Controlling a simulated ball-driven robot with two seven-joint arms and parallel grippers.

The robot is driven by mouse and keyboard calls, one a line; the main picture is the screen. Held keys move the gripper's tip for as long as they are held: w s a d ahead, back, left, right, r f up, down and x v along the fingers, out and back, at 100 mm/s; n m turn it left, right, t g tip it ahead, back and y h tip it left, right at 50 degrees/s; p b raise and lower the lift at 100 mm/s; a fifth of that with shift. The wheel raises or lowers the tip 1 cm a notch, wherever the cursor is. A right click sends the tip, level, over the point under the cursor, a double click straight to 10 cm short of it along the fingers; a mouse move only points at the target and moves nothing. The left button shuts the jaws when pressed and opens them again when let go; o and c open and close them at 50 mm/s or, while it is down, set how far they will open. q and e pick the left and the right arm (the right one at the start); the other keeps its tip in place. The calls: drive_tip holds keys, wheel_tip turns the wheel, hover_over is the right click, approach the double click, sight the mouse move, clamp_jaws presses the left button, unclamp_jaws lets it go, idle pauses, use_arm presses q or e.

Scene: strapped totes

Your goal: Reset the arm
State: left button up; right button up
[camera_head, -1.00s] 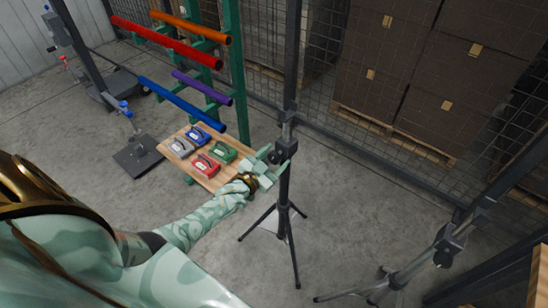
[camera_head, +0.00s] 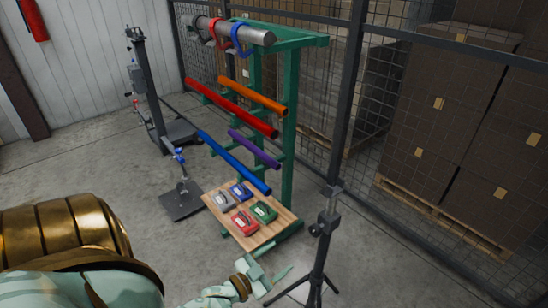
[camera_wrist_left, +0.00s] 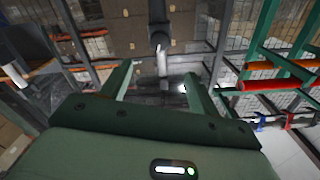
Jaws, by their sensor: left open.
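My left arm comes in from the lower left in the head view. Its gripper (camera_head: 270,278) is open, near the bottom edge, in front of the wooden shelf board and left of a black tripod stand (camera_head: 322,232). The left wrist view shows two green fingers (camera_wrist_left: 158,82) spread apart with nothing between them. Beyond them are a dark post and cage mesh. My right gripper is in neither view.
A green rack (camera_head: 289,150) holds red (camera_head: 230,106), orange (camera_head: 252,97), blue (camera_head: 233,161) and purple (camera_head: 254,149) bars. Its wooden board (camera_head: 284,222) carries several coloured strap tools. Straps hang on a grey roller (camera_head: 250,36). Mesh fencing and stacked boxes (camera_head: 455,120) stand at right.

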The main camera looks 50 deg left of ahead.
use_arm(q)
drive_tip(key=shift+s, duration=0.25)
drive_tip(key=shift+f, duration=0.1)
idle(0.3)
drive_tip(key=s+d+f+n+g+y, duration=0.1)
drive_tip(key=s+f+g, duration=0.4)
drive_tip(key=s+f, duration=0.45)
drive_tip(key=s+f+g+y, duration=0.1)
drive_tip(key=s+f+g, duration=0.45)
drive_tip(key=f, duration=0.65)
drive_tip(key=s+d+f+g, duration=0.2)
drive_tip(key=s+d, duration=0.1)
drive_tip(key=s, duration=0.4)
drive_tip(key=s+d+f+g, duration=0.2)
drive_tip(key=s+f, duration=0.1)
drive_tip(key=s, duration=0.4)
drive_tip(key=s+d+f+g, duration=0.2)
drive_tip(key=s+d, duration=0.1)
drive_tip(key=s, duration=0.4)
drive_tip(key=shift+s+d+f+g, duration=0.15)
drive_tip(key=shift+d+f+g, duration=0.15)
drive_tip(key=shift+f+g, duration=0.05)
